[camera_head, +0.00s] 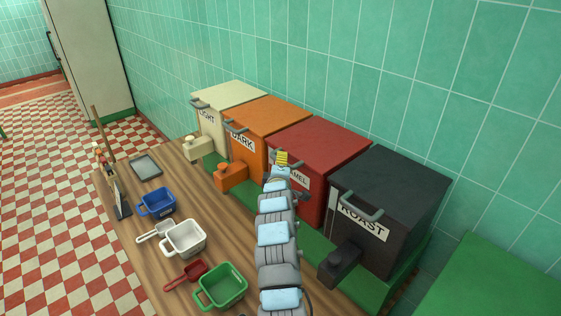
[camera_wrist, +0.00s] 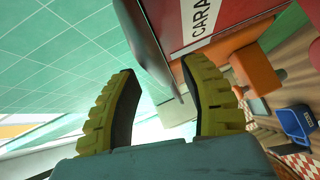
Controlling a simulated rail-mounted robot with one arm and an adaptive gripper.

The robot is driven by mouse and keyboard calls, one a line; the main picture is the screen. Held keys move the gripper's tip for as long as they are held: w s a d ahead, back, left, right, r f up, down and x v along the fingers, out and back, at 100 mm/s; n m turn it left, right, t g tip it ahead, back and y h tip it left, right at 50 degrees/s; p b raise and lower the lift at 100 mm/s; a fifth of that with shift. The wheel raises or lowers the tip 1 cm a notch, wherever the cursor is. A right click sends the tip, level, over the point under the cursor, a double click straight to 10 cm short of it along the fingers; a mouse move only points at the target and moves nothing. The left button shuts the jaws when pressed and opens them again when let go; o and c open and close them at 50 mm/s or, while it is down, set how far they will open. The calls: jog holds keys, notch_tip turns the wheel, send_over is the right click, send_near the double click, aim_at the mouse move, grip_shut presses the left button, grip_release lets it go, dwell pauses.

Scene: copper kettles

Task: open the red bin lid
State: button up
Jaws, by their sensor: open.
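The red bin (camera_head: 318,147) stands between the orange and black bins, with its flat lid closed on top. Its white label is partly covered by my arm in the head view; the wrist view shows "CARA" on the label (camera_wrist: 203,20). My gripper (camera_head: 281,158), with yellow fingers, is at the upper front of the red bin, near the lid's front edge. In the wrist view my gripper (camera_wrist: 158,72) is open and empty. A grey curved handle (camera_wrist: 153,45) shows between and beyond its fingers; I cannot tell how deep it sits.
The black ROAST bin (camera_head: 395,195) is close on the right, the orange DARK bin (camera_head: 268,115) on the left, then the cream LIGHT bin (camera_head: 228,95). Blue (camera_head: 157,203), white (camera_head: 184,240) and green (camera_head: 221,287) tubs stand on the wooden counter. A tiled wall is behind the bins.

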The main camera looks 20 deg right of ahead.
jog(key=shift+x, duration=0.85)
jog(key=shift+w, duration=0.15)
grip_shut()
